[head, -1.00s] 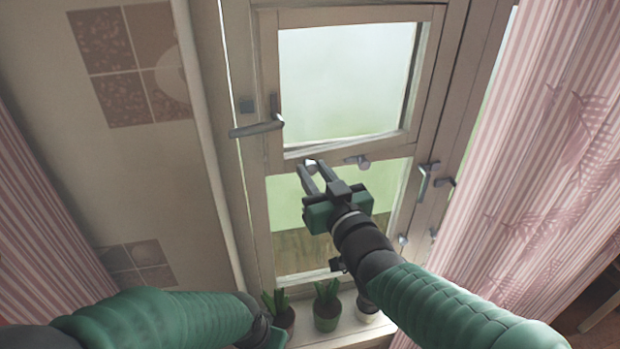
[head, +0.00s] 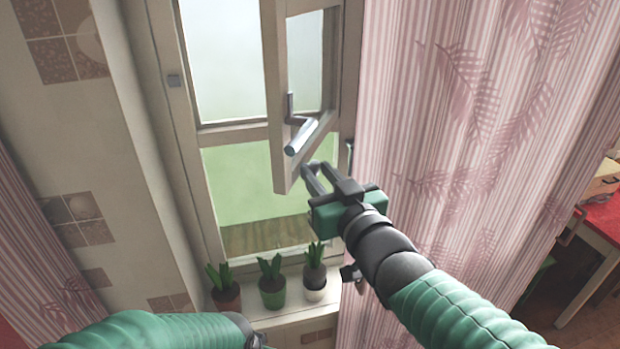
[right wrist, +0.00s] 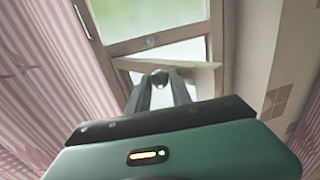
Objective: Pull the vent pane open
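The vent pane (head: 281,150), a cream wooden frame with glass, stands swung out from the window into the room in the head view. Its grey lever handle (head: 302,137) is on its free side. My right gripper (head: 314,172) is at the pane's lower edge. In the right wrist view its fingers (right wrist: 160,80) flank a small grey knob under the pane's bottom rail (right wrist: 195,78) and appear shut on it. The knob is mostly hidden by the fingers. Only my left forearm and wrist show at the bottom of the head view; the left gripper's fingers are out of frame.
Several potted plants stand on the sill (head: 290,315) below the window, including a green pot (head: 272,292). A pink striped curtain (head: 430,130) hangs close to the right of the pane. A red table (head: 605,215) is at the far right.

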